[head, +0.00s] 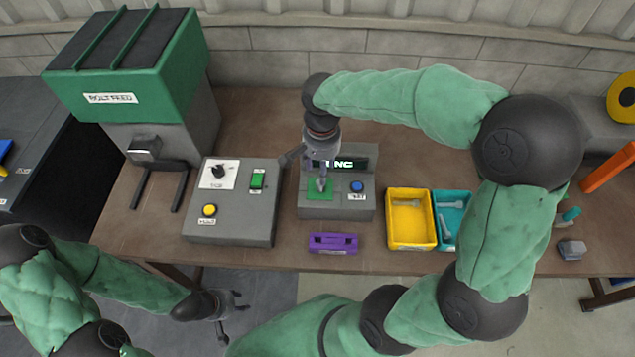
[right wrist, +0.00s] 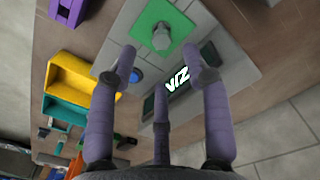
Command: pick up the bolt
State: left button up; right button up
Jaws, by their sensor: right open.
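A grey bolt (right wrist: 161,37) stands on a green square pad (right wrist: 183,15) of a grey lit-display unit (head: 335,209). My right gripper (right wrist: 157,66) is open, its fingers spread, above the pad and pointing down at it; the bolt shows beyond the fingertips, with nothing between them. In the head view the right gripper (head: 320,170) covers much of the pad, so the bolt is hard to make out there. My left gripper (head: 236,312) hangs in front of the table's front edge, its fingers apart and empty. Other bolts lie in the yellow bin (head: 410,240) and the teal bin (head: 466,230).
A control box (head: 230,232) with a knob and buttons stands left of the display unit. A purple block (head: 333,243) lies in front. The bolt feed machine (head: 130,95) is at the back left. My right arm spans the right side.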

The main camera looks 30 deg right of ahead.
aim_at(320, 189)
notch_tip(320, 189, down, 3)
jog(key=shift+w+r, duration=0.15)
jog(key=shift+r, duration=0.05)
jog(key=shift+f+b, duration=1.2)
jog(key=shift+f, duration=1.4)
grip_shut()
